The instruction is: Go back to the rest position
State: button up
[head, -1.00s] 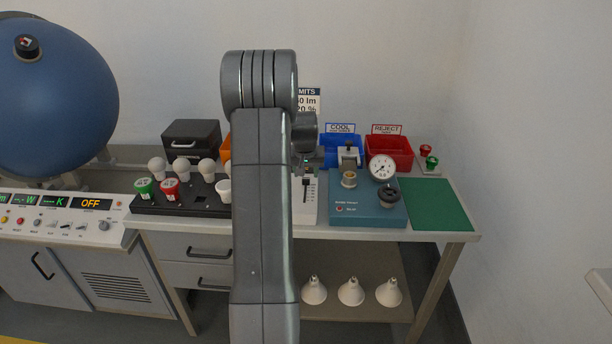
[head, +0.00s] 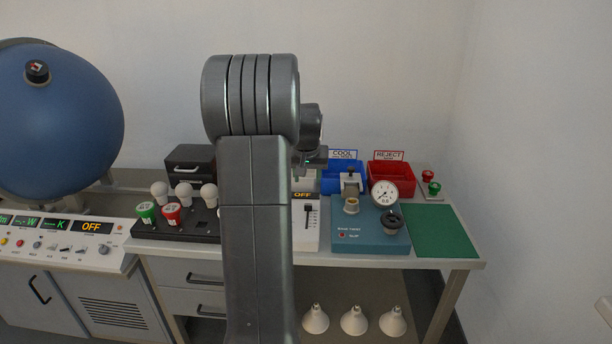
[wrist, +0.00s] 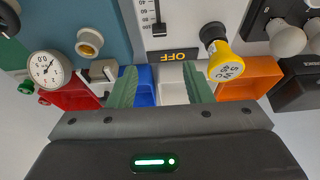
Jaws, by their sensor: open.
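My gripper (wrist: 161,86) is open, with its two green fingers apart and nothing held between them. In the wrist view the blue bin (wrist: 145,84) and a white surface show beyond the fingers. In the head view my arm stands raised in front of the bench, and its wrist end is near the back bins, mostly hidden by my arm links.
The blue COOL bin (head: 340,180) and red REJECT bin (head: 391,182) stand at the back. The blue-green tester (head: 370,239) with a gauge is in front. A yellow-collared lamp (wrist: 227,67) and orange bin (wrist: 252,80) are close right of my fingers. The green mat (head: 437,232) is bare.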

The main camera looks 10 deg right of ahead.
aim_at(308, 205)
jog(key=shift+f, duration=0.1)
jog(key=x, duration=1.3)
jog(key=shift+w+d+f+p, duration=0.1)
jog(key=shift+f+p, duration=0.2)
jog(key=shift+p, duration=0.05)
jog(key=shift+f, duration=0.1)
jog(key=s, duration=0.2)
jog(key=shift+s+a, duration=0.35)
jog(key=shift+a, duration=0.05)
jog(key=shift+w, duration=0.1)
jog(key=shift+w, duration=0.1)
